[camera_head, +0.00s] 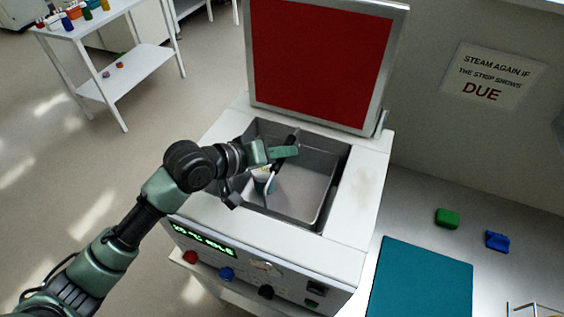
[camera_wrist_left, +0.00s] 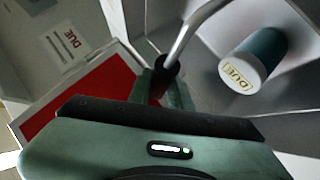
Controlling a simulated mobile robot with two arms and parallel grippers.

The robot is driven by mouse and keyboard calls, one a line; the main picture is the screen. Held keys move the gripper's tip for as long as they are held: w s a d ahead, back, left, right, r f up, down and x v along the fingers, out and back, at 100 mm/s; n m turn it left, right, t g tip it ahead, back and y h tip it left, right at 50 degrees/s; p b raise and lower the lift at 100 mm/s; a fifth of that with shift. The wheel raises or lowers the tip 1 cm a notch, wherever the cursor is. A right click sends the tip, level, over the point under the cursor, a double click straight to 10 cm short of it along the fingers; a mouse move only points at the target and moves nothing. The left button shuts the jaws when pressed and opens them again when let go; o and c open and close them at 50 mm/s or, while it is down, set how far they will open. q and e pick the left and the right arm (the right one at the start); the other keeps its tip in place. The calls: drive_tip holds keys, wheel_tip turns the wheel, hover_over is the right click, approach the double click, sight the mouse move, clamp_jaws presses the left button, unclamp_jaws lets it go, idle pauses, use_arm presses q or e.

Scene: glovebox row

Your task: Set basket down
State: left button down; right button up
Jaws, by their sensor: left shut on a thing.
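The grey basket (camera_head: 303,192) is inside the dark rectangular well of the white bench unit (camera_head: 365,185). My left gripper (camera_head: 284,153) is over the well, shut on the basket's dark handle grip. In the left wrist view the gripper (camera_wrist_left: 166,80) closes around this black grip on a bent grey rod (camera_wrist_left: 194,30). A teal and white cylinder (camera_wrist_left: 254,58) with a "DUE" label lies in the basket; it is partly hidden by my arm in the head view (camera_head: 262,178). I cannot tell whether the basket's underside touches the well floor. My right gripper is not in view.
The unit's red-faced lid (camera_head: 318,60) stands open behind the well. Knobs and a green display (camera_head: 203,240) are on its front. To the right, the counter holds a teal mat (camera_head: 422,280), a green block (camera_head: 447,218) and a blue block (camera_head: 497,241). A white shelf cart (camera_head: 125,72) stands far left.

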use_arm(q)
wheel_tip(320, 180, down, 4)
drive_tip(key=shift+r, duration=0.1)
idle(0.4)
drive_tip(key=shift+f, duration=0.65)
drive_tip(key=c, duration=1.3)
unclamp_jaws()
drive_tip(key=shift+s, duration=0.1)
